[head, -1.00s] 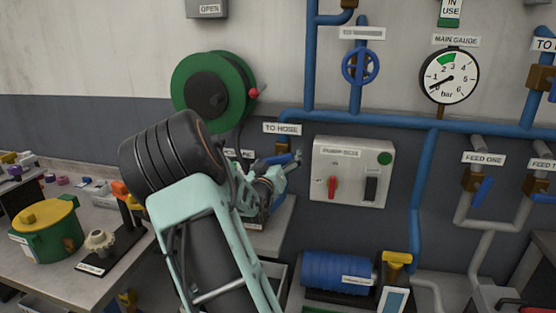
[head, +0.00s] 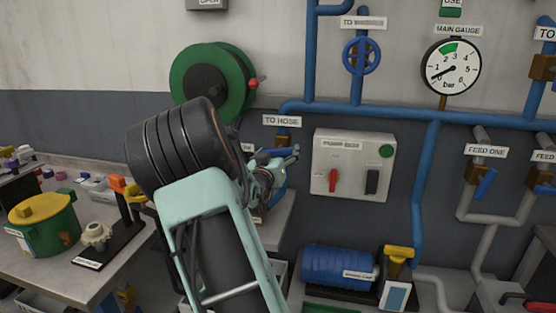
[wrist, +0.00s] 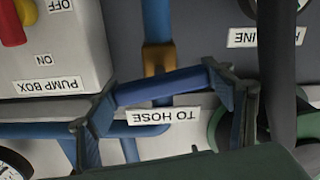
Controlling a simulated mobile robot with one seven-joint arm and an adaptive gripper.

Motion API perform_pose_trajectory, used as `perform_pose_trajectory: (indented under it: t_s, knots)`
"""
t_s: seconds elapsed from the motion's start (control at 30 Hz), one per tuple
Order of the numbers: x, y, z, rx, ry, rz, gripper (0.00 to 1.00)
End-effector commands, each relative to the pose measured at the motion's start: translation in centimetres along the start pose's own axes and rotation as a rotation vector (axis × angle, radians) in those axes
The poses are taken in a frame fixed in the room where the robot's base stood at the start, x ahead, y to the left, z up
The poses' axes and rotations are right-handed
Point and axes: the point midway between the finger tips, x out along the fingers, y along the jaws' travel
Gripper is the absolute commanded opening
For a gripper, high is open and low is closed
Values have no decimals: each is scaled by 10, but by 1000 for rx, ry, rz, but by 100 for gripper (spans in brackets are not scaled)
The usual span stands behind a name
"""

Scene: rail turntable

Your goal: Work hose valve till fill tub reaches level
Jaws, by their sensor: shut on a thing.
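The hose valve has a brass body (head: 282,139) under the TO HOSE label on the blue pipework. It also shows in the wrist view (wrist: 158,60). Its blue lever (wrist: 165,87) lies across the pipe in the wrist view, where the surroundings appear upside down. My gripper (head: 288,158) is at the valve, its dark fingers (wrist: 165,108) at the two sides of the blue lever and shut on it.
The pump box (head: 352,165) with red and black switches is just right of my gripper. A green hose reel (head: 190,75) hangs behind my arm. The main gauge (head: 451,67) is upper right. A bench with a green pot (head: 45,238) is left; a blue drum (head: 337,267) sits below.

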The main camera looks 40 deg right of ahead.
Motion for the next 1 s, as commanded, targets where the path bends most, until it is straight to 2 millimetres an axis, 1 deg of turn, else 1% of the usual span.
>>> perform_pose_trajectory:
  t_s: [0.03, 0.3, 0.43, 0.73, 0.77, 0.9, 1.0]
  knots:
    - [0, 0, 6, 37, 3, 1, 51]
    - [0, 0, 3, 184, 2, 1, 50]
    - [0, 0, 1, 212, 1, 0, 51]
    - [0, 0, 0, 216, 0, 0, 51]
    - [0, 0, 0, 216, 0, 0, 77]
    - [0, 0, 0, 215, 0, 0, 92]
    - [0, 0, 0, 214, 0, 0, 93]
